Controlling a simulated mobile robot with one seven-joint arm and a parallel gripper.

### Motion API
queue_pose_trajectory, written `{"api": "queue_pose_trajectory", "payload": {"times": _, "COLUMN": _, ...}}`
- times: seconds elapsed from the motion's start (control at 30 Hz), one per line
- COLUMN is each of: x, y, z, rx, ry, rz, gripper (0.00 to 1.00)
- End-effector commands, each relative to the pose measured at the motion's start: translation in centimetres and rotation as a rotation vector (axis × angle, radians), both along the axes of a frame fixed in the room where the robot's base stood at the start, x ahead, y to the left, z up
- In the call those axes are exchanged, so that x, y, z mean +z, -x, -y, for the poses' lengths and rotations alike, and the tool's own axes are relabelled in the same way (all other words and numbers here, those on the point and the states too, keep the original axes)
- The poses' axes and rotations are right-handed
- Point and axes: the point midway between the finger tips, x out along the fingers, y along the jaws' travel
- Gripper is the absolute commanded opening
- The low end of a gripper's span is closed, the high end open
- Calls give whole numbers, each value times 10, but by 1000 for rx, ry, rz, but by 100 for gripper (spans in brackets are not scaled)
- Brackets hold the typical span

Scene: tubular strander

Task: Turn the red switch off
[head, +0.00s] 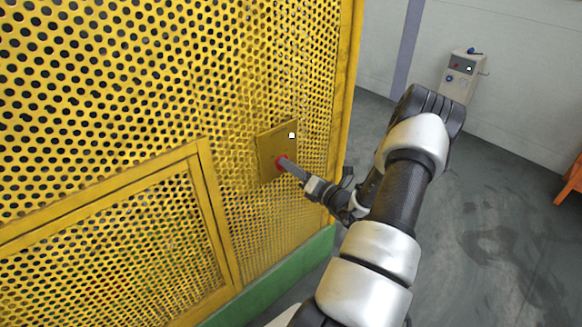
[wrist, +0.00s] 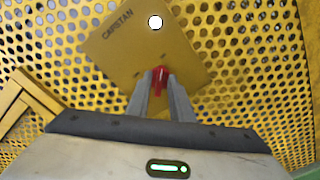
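The red switch (head: 281,163) sits on a yellow plate (head: 266,147) fixed to the perforated yellow guard. In the wrist view the red switch (wrist: 160,76) shows between my fingertips, below the middle of the plate (wrist: 130,45), which is lettered CAPSTAN and looks tilted there. My gripper (head: 285,165) reaches in from the right, its fingertips at the switch. In the wrist view my gripper (wrist: 159,80) has one finger on each side of the red handle, and the handle fills the narrow gap. The fingers partly hide the switch.
A round white light (wrist: 155,21) is on the plate above the switch. The perforated yellow guard (head: 130,70) fills the left side, with a green base (head: 270,278) below. A beige control box (head: 462,75) stands by the far wall.

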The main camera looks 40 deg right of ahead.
Motion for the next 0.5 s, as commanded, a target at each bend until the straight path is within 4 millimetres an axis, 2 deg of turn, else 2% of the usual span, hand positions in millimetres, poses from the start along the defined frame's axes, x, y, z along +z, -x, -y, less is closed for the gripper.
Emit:
{"api": "queue_pose_trajectory", "payload": {"times": 0.03, "x": 0, "y": 0, "z": 0, "rx": 0, "ry": 0, "rz": 0, "gripper": 10}}
{"api": "queue_pose_trajectory", "payload": {"times": 0.1, "x": 0, "y": 0, "z": 0, "rx": 0, "ry": 0, "rz": 0, "gripper": 0}}
{"api": "queue_pose_trajectory", "payload": {"times": 0.5, "x": 0, "y": 0, "z": 0, "rx": 0, "ry": 43, "rz": 3, "gripper": 0}}
